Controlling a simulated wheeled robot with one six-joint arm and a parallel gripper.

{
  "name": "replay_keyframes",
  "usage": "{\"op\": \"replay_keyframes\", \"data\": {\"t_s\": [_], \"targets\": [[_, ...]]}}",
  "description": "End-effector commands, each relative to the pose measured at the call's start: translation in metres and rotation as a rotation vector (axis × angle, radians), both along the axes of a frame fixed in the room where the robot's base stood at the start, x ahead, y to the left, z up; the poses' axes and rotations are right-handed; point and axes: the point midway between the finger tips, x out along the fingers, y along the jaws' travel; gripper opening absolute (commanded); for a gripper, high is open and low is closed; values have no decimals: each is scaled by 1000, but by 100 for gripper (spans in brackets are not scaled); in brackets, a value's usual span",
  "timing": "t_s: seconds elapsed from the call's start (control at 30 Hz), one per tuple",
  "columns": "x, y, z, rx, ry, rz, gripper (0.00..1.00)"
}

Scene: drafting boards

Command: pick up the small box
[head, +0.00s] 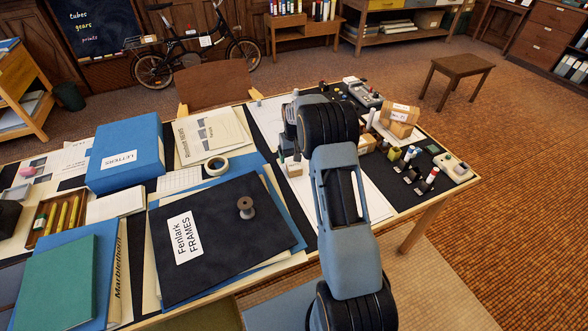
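Two small brown cardboard boxes are stacked at the right end of the drafting table. The upper box (399,111) has a white label and sits askew on the lower box (401,129). Which one the task means is not clear. A small tan block (293,169) with a pale top lies left of my arm, on white paper. My arm reaches over the table, and its wrist comes down left of the elbow. My gripper (291,150) is mostly hidden behind my arm, near that block and well left of the stacked boxes. Its fingers cannot be made out.
Bottles, markers and small devices (459,168) crowd the table's right end. A blue letters box (125,155), a dark portfolio (225,230) with a spool (245,207), and a tape roll (216,166) lie left. A wooden stool (458,67) stands behind; the floor at right is clear.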

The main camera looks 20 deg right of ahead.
Motion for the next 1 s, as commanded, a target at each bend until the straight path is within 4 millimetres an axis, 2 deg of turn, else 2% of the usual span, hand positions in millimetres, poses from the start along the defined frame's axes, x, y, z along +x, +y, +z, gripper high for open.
{"op": "replay_keyframes", "data": {"t_s": [0.17, 0.5, 0.87, 1.0], "targets": [[0, 0, -8, 0, 0, 0, 85], [-2, 1, -50, 0, 1, 0, 85], [-1, 1, -57, 0, -1, 0, 85], [-1, 1, -57, 0, -1, 0, 72]]}}
